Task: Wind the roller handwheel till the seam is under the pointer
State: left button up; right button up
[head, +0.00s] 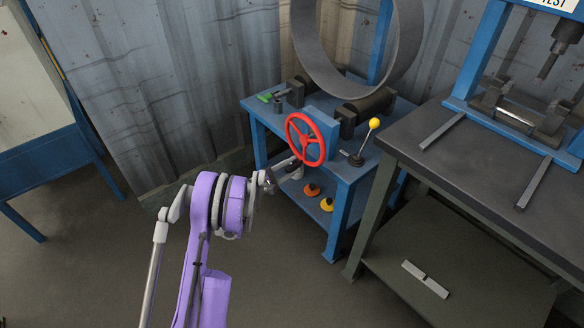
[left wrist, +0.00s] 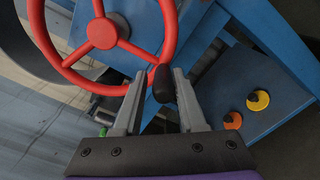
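The red handwheel (head: 305,139) stands upright on the front of the blue roller stand (head: 345,170). In the left wrist view the red handwheel (left wrist: 103,34) fills the upper left, with a black handle knob (left wrist: 163,84) on its rim. My left gripper (head: 292,166) is at the wheel's lower edge. In the left wrist view its fingers (left wrist: 160,90) stand on both sides of the knob, with a small gap on the left side. A large grey pipe ring (head: 409,45) rests on dark rollers (head: 370,103). I cannot make out the seam or the pointer. My right gripper is not in view.
A lever with a yellow ball (head: 374,124) stands right of the wheel. A dark workbench (head: 470,175) with a blue press frame stands close on the right. The floor at front left is clear.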

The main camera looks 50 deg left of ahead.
pick_arm(q)
jog(key=shift+o, duration=1)
jog(key=shift+s, duration=0.1)
jog(key=s+p, duration=0.1)
jog(key=s, duration=0.9)
jog(key=shift+s+a+p, duration=0.15)
jog(key=shift+s+p, duration=0.2)
